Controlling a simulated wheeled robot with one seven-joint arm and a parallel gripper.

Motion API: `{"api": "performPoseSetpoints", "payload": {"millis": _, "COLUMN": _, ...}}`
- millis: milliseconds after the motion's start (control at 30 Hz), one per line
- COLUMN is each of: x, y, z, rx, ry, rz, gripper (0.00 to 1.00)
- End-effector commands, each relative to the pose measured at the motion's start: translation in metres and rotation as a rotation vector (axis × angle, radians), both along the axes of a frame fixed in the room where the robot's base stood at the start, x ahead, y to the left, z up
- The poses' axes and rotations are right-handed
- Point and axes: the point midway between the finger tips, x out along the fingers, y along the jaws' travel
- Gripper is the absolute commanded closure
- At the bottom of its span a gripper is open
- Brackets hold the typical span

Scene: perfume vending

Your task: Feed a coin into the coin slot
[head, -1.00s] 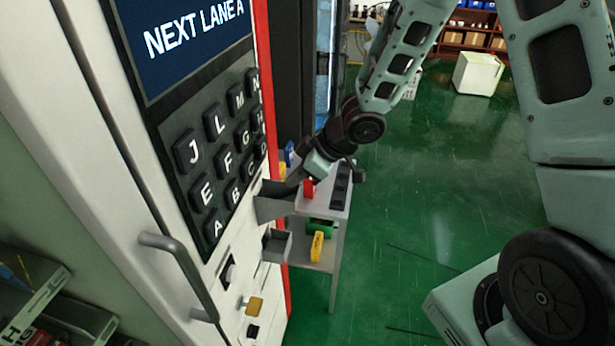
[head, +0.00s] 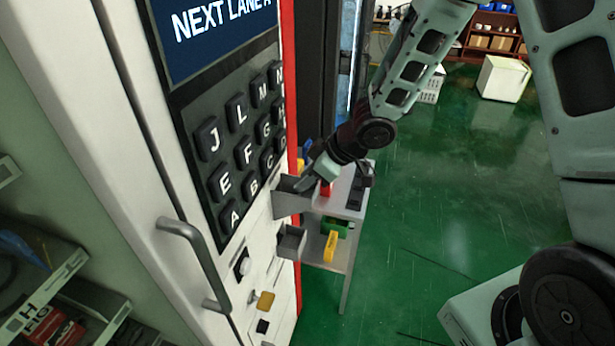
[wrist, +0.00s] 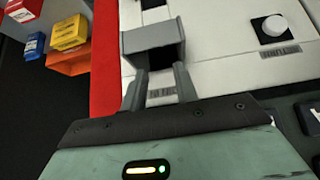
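My gripper (head: 308,180) is beside the upper grey open box (head: 289,204) on the front of the white machine (head: 125,100). In the wrist view my gripper (wrist: 160,75) has its two fingers spread apart, with the tips at the near edge of a grey box (wrist: 152,38). A dark gap and a small label show between the fingers, and no coin is visible there. I cannot tell which opening is the coin slot, and I see no coin in either view.
A small table (head: 352,212) with coloured items stands beyond. Green floor (head: 440,200) is open at right.

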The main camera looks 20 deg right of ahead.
Motion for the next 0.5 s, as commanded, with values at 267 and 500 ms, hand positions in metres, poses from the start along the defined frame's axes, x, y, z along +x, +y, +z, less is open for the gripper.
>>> {"api": "performPoseSetpoints", "payload": {"millis": 267, "x": -0.003, "y": -0.006, "z": 0.010, "rx": 0.001, "ry": -0.003, "rz": -0.003, "gripper": 0.70}}
{"api": "performPoseSetpoints", "payload": {"millis": 500, "x": -0.020, "y": -0.030, "z": 0.051, "rx": -0.001, "ry": -0.003, "rz": -0.004, "gripper": 0.70}}
